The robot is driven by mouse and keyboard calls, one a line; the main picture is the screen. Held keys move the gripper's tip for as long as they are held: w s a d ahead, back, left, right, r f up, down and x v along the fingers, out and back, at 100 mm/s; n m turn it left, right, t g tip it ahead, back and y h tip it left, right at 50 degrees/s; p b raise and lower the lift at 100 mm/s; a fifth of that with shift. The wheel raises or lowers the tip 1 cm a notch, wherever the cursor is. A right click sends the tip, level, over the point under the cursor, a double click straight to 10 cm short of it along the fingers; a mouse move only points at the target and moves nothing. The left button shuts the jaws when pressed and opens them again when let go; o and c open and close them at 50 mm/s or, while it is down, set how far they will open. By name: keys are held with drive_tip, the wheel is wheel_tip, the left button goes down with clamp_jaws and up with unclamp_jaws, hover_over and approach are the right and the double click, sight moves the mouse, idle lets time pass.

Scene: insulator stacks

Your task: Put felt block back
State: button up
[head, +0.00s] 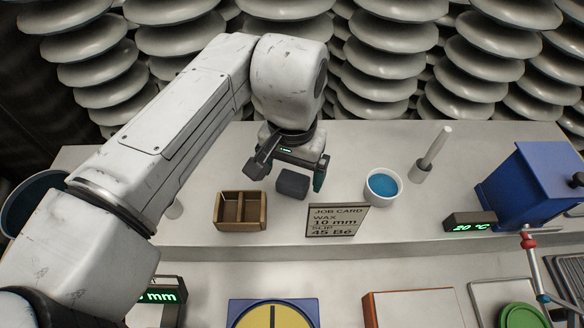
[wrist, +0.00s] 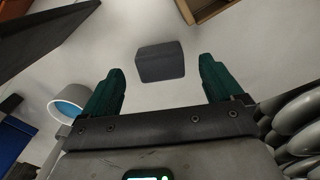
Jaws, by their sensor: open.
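The felt block (head: 292,183) is a small dark grey block on the pale bench top, between a wooden tray and a white cup. It also shows in the wrist view (wrist: 160,62), ahead of the fingertips and roughly centred between them. My gripper (head: 285,178) is open and empty above the bench, close to the block; its green-padded fingers (wrist: 161,88) are spread wide and apart from the block. The wooden tray (head: 240,228) has two compartments, which look empty. Its corner shows at the top of the wrist view (wrist: 198,14).
A white cup of blue liquid (head: 383,186) and a job card (head: 336,222) stand right of the block. Further right are a white rod in a holder (head: 431,155) and a blue box (head: 530,187). Insulator stacks (head: 380,60) line the back.

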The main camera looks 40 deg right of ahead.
sight(292, 182)
wheel_tip(292, 182, up, 8)
drive_tip(key=p, duration=0.7)
drive_tip(key=shift+r, duration=0.15)
